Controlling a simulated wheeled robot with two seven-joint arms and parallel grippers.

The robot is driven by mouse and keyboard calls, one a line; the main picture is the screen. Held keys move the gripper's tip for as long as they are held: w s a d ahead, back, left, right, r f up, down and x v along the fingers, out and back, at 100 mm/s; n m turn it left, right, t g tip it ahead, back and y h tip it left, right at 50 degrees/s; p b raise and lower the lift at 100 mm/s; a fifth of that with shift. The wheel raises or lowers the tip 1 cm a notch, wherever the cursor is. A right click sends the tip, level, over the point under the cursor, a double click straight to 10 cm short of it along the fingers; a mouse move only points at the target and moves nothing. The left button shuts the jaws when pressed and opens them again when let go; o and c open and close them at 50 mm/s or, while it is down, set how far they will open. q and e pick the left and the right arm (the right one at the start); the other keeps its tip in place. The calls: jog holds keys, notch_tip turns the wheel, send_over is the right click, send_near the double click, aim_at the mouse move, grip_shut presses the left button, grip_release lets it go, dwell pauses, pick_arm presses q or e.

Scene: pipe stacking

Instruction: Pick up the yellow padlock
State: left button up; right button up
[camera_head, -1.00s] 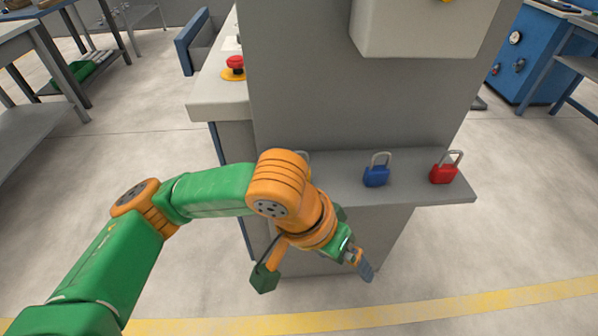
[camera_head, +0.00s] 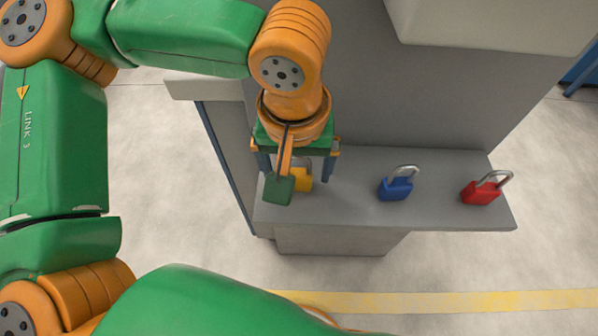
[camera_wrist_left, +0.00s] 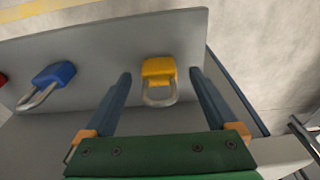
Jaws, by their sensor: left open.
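The yellow padlock (camera_head: 304,180) stands on the grey shelf (camera_head: 350,207) near its left end, partly hidden by my left gripper in the head view. In the left wrist view the yellow padlock (camera_wrist_left: 158,73) lies between the two fingers, its shackle toward the palm. My left gripper (camera_head: 296,178) points down over it and is open, one finger on each side. In the left wrist view the left gripper (camera_wrist_left: 160,76) shows a gap between each finger and the padlock. My right gripper is not in view.
A blue padlock (camera_head: 396,188) and a red padlock (camera_head: 485,190) stand on the shelf to the right. A grey wall panel (camera_head: 420,100) rises behind the shelf, with a lighter box (camera_head: 490,25) on it. The shelf between the yellow and blue padlocks is clear.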

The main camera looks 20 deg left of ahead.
pick_arm(q)
jog(key=f, duration=0.2)
jog(key=shift+w+f, duration=0.4)
jog(key=shift+s+r, duration=0.1)
jog(key=shift+c, duration=1.1)
grip_shut()
